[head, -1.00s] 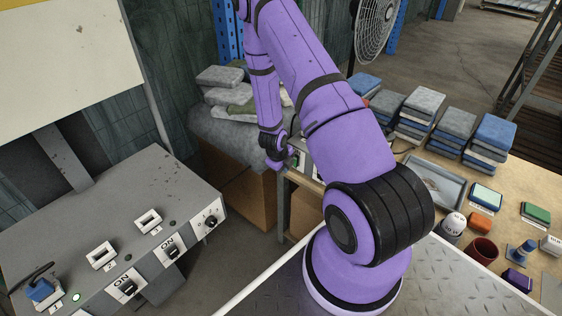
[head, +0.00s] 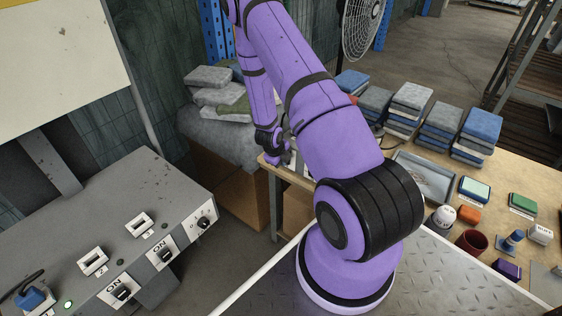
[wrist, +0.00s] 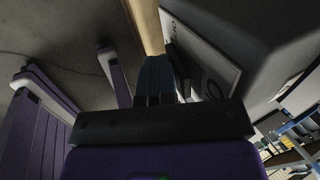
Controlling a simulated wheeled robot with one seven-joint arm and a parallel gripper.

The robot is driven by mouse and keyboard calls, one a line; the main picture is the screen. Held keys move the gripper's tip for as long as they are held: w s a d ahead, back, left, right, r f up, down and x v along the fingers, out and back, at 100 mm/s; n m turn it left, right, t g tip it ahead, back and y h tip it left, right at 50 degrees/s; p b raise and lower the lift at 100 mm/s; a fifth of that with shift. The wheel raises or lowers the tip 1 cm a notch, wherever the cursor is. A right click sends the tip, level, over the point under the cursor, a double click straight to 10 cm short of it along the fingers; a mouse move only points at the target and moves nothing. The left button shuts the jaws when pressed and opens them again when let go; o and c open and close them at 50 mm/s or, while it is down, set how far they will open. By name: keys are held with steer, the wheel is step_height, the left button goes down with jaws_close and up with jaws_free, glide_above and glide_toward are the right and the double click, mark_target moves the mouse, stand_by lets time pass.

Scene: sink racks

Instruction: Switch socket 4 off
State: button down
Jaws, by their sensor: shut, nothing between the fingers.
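My gripper shows in the wrist view (wrist: 156,66) with its dark fingers together and nothing between them. A pale plate with dark lettering (wrist: 208,65) lies just right of the fingers; I cannot tell whether they touch it. In the head view, my arm hides most of a pale unit (head: 298,155) on the bench edge beside my wrist. The grey panel (head: 120,200) at left has white sockets, black switches and ON labels.
A blue plug (head: 30,298) sits at the panel's left end beside a lit green lamp (head: 68,304). A fan (head: 362,30) stands behind.

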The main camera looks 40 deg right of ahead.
steer(key=shift+r, duration=0.1)
steer(key=shift+r, duration=0.75)
